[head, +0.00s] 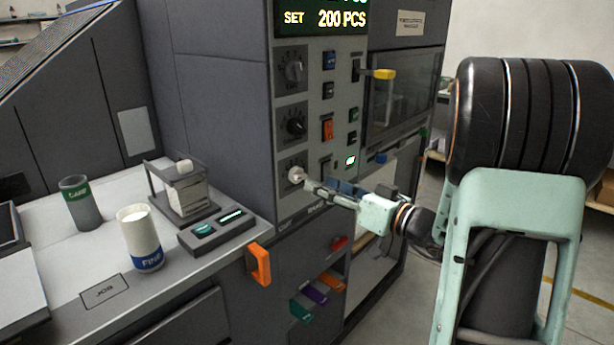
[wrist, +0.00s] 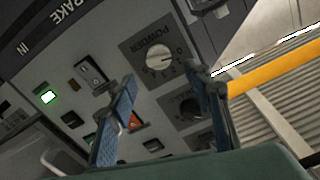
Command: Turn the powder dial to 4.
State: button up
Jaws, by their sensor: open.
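The powder dial has a cream knob (wrist: 160,62) on a dark plate lettered POWDER, seen tilted in the wrist view. The numbers around it are too small to read surely. In the head view it is the lowest dial (head: 296,174) on the grey panel. My gripper (head: 312,187) is just in front of this dial, slightly below and right of the knob. In the wrist view my gripper (wrist: 166,88) is open, with its two blue-padded fingers apart and nothing between them. The knob lies beyond the fingertips; contact cannot be told.
Switches, including a red rocker (head: 327,130) and a lit green button (head: 350,161), stand close at the right. An orange handle (head: 260,264) juts out below left.

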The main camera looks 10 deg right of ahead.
aim_at(303, 176)
jog(key=x, duration=0.6)
jog(key=shift+c, duration=0.5)
jog(key=c, duration=1)
jog(key=shift+c, duration=0.2)
